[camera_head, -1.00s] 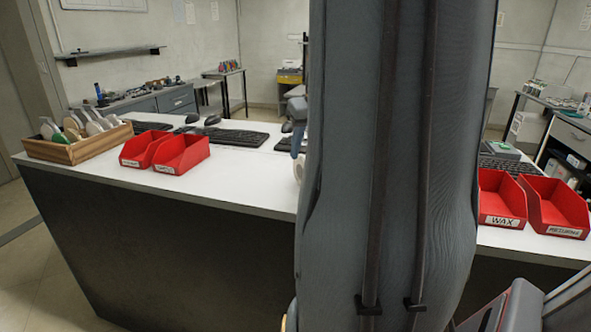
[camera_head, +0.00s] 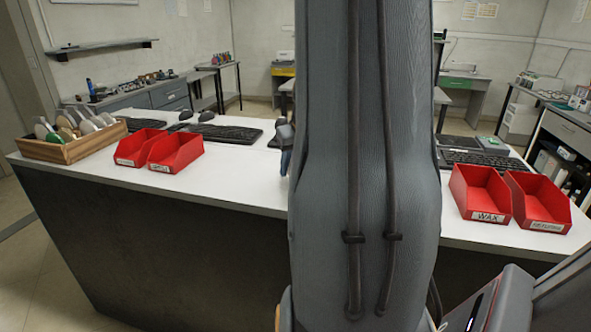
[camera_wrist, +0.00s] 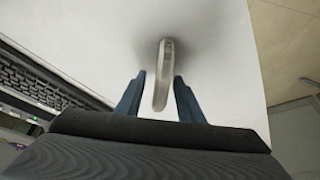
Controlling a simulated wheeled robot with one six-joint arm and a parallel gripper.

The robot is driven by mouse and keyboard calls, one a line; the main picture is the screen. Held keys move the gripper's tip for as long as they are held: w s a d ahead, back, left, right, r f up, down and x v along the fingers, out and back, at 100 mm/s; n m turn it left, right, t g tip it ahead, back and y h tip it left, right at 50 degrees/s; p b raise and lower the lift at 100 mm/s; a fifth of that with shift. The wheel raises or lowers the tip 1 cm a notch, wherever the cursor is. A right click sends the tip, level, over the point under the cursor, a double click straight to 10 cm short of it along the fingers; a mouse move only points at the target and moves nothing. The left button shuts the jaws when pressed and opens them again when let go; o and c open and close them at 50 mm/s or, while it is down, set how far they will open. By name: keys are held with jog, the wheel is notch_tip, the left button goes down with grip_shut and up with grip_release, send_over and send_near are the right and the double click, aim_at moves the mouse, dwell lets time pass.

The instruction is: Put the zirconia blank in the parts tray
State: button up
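A pale, disc-shaped blank (camera_wrist: 163,75), seen edge-on in the wrist view, lies between the two blue fingers of my gripper (camera_wrist: 160,85). A narrow gap shows on its left side, and the right finger is very close to it. White tabletop with a soft shadow is behind it. In the head view part of my gripper (camera_head: 284,148) shows beside my arm, which hides the blank. Red bins stand left (camera_head: 140,148) and (camera_head: 176,152), their labels too blurred to read. I cannot tell which bin is the parts tray.
A wooden rack (camera_head: 72,152) of several discs stands at the table's left end. Red bins labelled WAX (camera_head: 487,190) and apparently RETURNS (camera_head: 545,203) stand at right. Keyboards (camera_head: 228,134) and mice lie along the back. White tabletop (camera_head: 230,180) is clear at the front.

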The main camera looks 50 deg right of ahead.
grip_shut()
jog(key=shift+r, duration=0.2)
